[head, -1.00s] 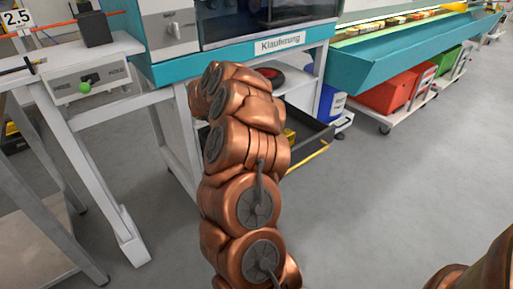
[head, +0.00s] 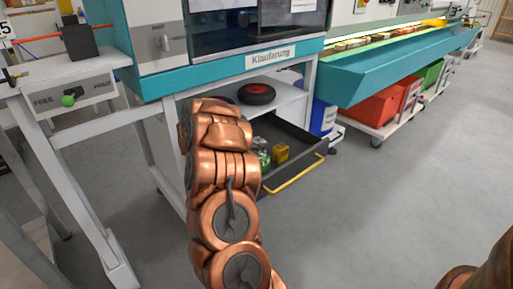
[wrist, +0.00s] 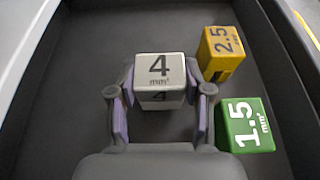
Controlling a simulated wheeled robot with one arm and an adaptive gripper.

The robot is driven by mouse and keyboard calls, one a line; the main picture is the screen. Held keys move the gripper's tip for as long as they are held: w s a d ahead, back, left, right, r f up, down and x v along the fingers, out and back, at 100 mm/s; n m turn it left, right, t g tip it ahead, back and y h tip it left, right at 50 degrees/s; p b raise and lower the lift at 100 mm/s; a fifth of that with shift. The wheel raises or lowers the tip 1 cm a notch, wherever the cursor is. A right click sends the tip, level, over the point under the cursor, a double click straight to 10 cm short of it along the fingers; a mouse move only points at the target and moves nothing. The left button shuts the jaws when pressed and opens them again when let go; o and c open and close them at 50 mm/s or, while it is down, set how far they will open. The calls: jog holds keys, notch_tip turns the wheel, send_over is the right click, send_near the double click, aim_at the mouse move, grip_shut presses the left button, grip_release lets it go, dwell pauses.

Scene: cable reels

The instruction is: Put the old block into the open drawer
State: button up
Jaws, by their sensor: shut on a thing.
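My gripper (wrist: 160,108) is shut on a light grey block (wrist: 160,68) marked "4 mm²", with a finger on each side of it. The block is over or inside the dark open drawer (wrist: 85,50); I cannot tell whether it touches the drawer floor. In the head view the open drawer (head: 308,141) sticks out under the "Klauferung" machine, with a yellow handle bar. My arm covers its left part and hides my gripper there.
A yellow block (wrist: 222,52) marked "2.5" and a green block (wrist: 246,125) marked "1.5 mm²" lie in the drawer right of my gripper. A black and red wheel (head: 257,94) rests on the shelf above. Red bins (head: 375,108) stand further right. The floor in front is clear.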

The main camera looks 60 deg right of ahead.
jog(key=shift+f, duration=0.55)
jog(key=shift+f, duration=0.1)
jog(key=o, duration=0.9)
jog(key=shift+a+r, duration=0.15)
jog(key=shift+r, duration=0.05)
jog(key=p+v, duration=0.2)
jog(key=v, duration=0.9)
jog(key=shift+a+r, duration=0.15)
jog(key=shift+a, duration=0.15)
